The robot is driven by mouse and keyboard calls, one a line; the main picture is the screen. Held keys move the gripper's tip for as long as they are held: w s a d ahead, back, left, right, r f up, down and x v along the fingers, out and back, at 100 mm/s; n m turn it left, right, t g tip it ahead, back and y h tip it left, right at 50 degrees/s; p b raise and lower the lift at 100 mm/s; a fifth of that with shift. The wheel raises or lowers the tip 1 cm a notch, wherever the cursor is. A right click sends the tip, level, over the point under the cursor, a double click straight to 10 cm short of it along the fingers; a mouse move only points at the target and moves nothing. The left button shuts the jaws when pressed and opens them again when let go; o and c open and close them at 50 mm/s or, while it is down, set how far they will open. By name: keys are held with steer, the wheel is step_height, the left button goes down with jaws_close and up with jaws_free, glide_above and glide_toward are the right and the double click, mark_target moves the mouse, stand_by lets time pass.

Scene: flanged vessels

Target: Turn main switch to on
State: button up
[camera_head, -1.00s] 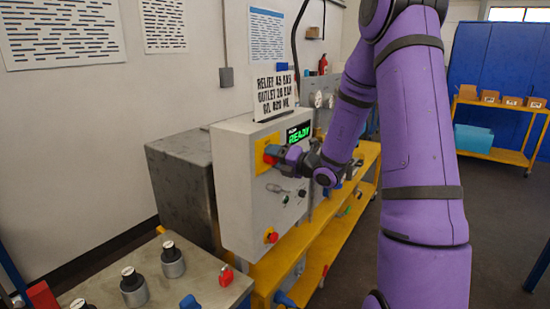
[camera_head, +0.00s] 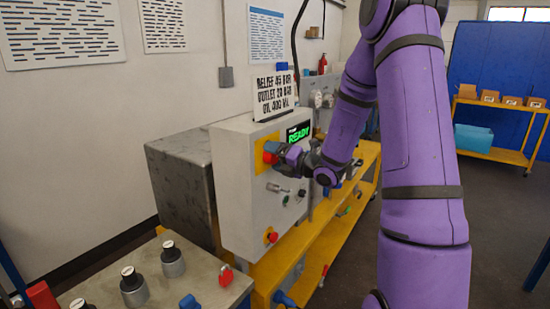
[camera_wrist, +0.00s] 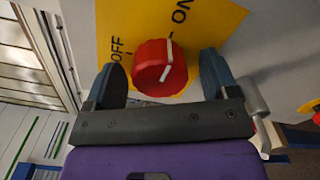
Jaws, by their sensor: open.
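The main switch is a red round knob with a white pointer bar (camera_wrist: 153,70) on a yellow plate (camera_wrist: 218,22) marked OFF and ON. In the wrist view the bar runs nearly upright, its upper end between the OFF and ON lettering. My gripper (camera_wrist: 163,74) is open, with one finger on each side of the knob and a gap visible on both sides. In the head view my gripper (camera_head: 282,153) is at the front of the grey control cabinet (camera_head: 236,195), partly covering the red knob (camera_head: 269,158) and the yellow plate (camera_head: 259,163).
A green READY display (camera_head: 299,132) is just above my gripper. Below are a lever handle (camera_head: 279,189) and a red button (camera_head: 271,237). A sign with pressure figures (camera_head: 273,95) stands on top. A yellow bench (camera_head: 318,240) runs right of the cabinet; a vessel table (camera_head: 200,280) is in front.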

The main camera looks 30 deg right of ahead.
steer(key=v, duration=1)
steer(key=shift+s, duration=0.35)
steer(key=shift+d, duration=0.1)
steer(key=s+a+r+n+g+y, duration=0.1)
steer(key=s+a+r+n+g, duration=0.1)
steer(key=s+a+n+g, duration=0.4)
steer(key=s+a+r+n+g+y, duration=0.1)
steer(key=a+r+n+g, duration=0.1)
steer(key=a+n, duration=0.65)
steer(key=s+a+r+n+g+y, duration=0.2)
steer(key=s+a+r+n+g, duration=0.15)
steer(key=a+n+g, duration=0.35)
steer(key=s+d+r+n+t+h, duration=0.1)
steer(key=s+n+h, duration=0.4)
steer(key=n, duration=0.6)
steer(key=s+d+r+n+t+h, duration=0.2)
steer(key=s+r+n+h, duration=0.2)
steer(key=n, duration=0.7)
steer(key=shift+s+d+t+h, duration=0.15)
steer(key=shift+s+t+h, duration=0.25)
steer(key=shift+s+h, duration=1.15)
steer(key=shift+s+y, duration=0.55)
